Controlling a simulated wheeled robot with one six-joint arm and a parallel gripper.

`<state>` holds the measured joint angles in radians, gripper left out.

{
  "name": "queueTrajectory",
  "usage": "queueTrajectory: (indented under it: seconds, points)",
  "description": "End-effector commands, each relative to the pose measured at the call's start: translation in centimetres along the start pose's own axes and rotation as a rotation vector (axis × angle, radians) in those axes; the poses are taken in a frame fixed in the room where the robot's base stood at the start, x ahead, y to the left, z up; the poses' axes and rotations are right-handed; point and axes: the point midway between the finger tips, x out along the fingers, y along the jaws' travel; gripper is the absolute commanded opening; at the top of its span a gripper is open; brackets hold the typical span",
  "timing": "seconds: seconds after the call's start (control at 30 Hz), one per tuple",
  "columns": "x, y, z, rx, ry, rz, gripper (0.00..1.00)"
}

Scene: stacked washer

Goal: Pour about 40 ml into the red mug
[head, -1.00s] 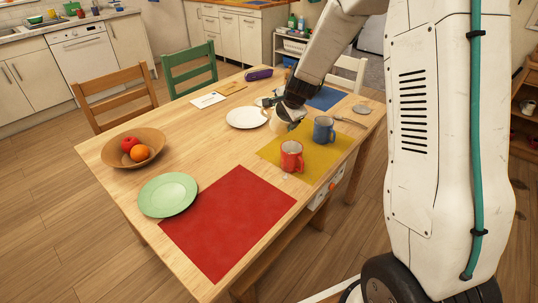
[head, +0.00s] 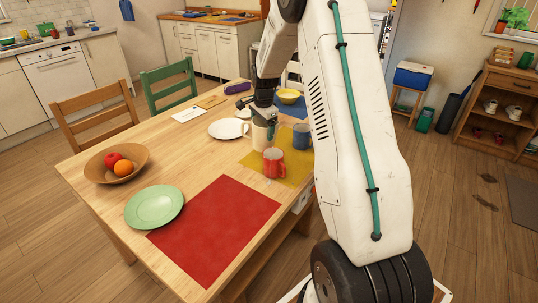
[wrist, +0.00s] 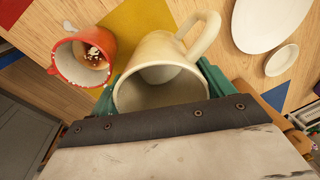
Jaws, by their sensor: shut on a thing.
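My gripper (head: 264,116) is shut on a cream jug (head: 258,136), which looks about upright above the table, behind the red mug. In the wrist view the teal fingers of my gripper (wrist: 162,85) hold the sides of the jug (wrist: 160,50). Its mouth faces the camera and the visible inside looks plain cream; I cannot tell how much it holds. The red mug (head: 273,163) stands upright on the yellow mat (head: 294,172), apart from the jug. In the wrist view the red mug (wrist: 66,70) shows brown and white contents, with white specks on its rim and side.
A blue mug (head: 301,138) stands right of the jug. A white plate (head: 226,129), green plate (head: 155,208) and fruit bowl (head: 104,172) are on the table (head: 145,165). The red mat (head: 215,228) is bare. A small pale spot (head: 268,181) lies before the red mug.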

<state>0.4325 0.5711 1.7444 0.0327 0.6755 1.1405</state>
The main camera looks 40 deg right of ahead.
Motion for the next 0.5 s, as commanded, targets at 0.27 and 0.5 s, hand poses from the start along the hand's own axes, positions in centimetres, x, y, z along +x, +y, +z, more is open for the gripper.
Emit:
queueTrajectory:
  seconds: [0.27, 0.5]
  points:
    - [2.6, -0.2, 0.6, -0.008, -0.033, 0.117, 0.42]
    - [3.1, -0.2, 0.8, -0.011, -0.041, 0.145, 0.42]
